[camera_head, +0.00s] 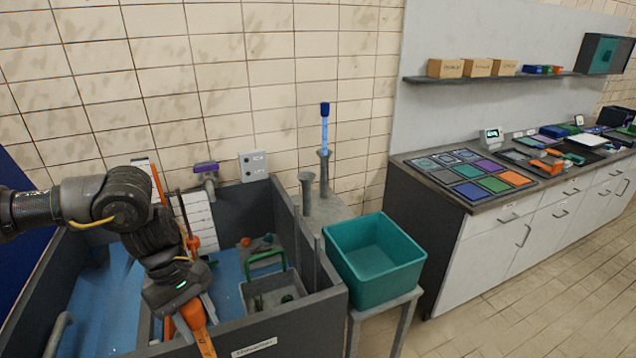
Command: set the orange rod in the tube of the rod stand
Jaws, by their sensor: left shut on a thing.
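My left gripper (185,325) reaches down over the sink at the lower left and is shut on the orange rod (205,342). The rod's lower part shows below the jaws; a thin orange length, seemingly the same rod, shows above, behind my arm. The rod leans slightly and its lower end is not clear. The rod stand has grey upright tubes with flared mouths, right of the sink by the wall. The nearer tube (306,190) looks empty. The farther tube (325,176) holds a blue rod (325,130) with a dark cap. The gripper is well left of the stand and lower in the picture.
The dark-walled sink (315,305) holds a grey box (255,296) and a green-handled item. A purple-handled tap (206,172) is on the wall. A teal bin (385,280) stands on a stool right of the stand. A counter (440,200) with several trays runs along the right.

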